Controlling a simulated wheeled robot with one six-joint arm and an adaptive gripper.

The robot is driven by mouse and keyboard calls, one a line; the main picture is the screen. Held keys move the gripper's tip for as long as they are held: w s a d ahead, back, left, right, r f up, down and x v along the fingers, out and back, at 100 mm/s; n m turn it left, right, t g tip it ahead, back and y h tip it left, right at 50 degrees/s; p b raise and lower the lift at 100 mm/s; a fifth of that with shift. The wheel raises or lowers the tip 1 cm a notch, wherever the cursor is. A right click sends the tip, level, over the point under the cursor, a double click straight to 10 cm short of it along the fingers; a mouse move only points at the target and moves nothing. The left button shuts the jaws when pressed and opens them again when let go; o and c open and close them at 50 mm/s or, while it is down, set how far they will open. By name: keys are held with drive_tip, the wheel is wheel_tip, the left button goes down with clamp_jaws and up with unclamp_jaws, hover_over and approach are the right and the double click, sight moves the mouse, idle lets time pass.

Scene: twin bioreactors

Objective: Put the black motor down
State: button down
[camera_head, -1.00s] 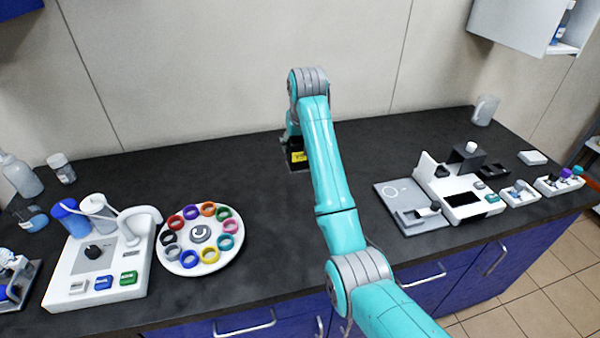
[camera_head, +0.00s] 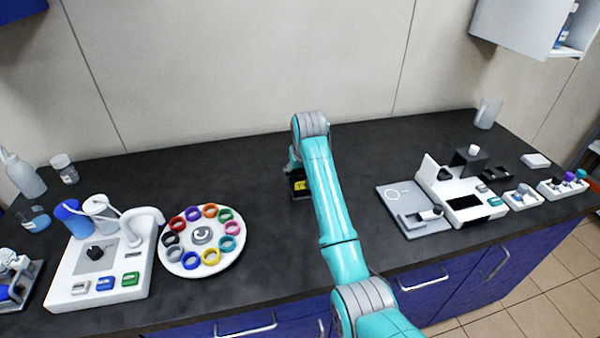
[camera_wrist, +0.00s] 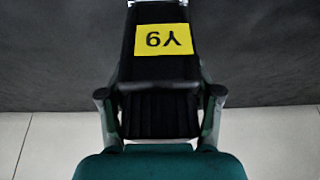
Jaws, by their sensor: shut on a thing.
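The black motor (camera_wrist: 160,72) fills the middle of the wrist view, with a yellow label that reads upside down. My gripper (camera_wrist: 160,100) is shut on it, one finger on each side. In the head view the motor (camera_head: 300,196) shows only in part, with its yellow label (camera_head: 299,185), behind my arm. It is at or just over the dark bench top (camera_head: 270,240), near the back; I cannot tell whether it touches. Most of my gripper is hidden by the arm in the head view.
A round white tray of coloured rings (camera_head: 202,265) and a white device with bottles (camera_head: 105,270) stand to the left. A white and grey instrument (camera_head: 465,202) stands to the right. The bench around the motor is clear. The wall rises behind.

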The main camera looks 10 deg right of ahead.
drive_tip(key=shift+c, duration=2.1)
unclamp_jaws()
drive_tip(key=shift+o, duration=1)
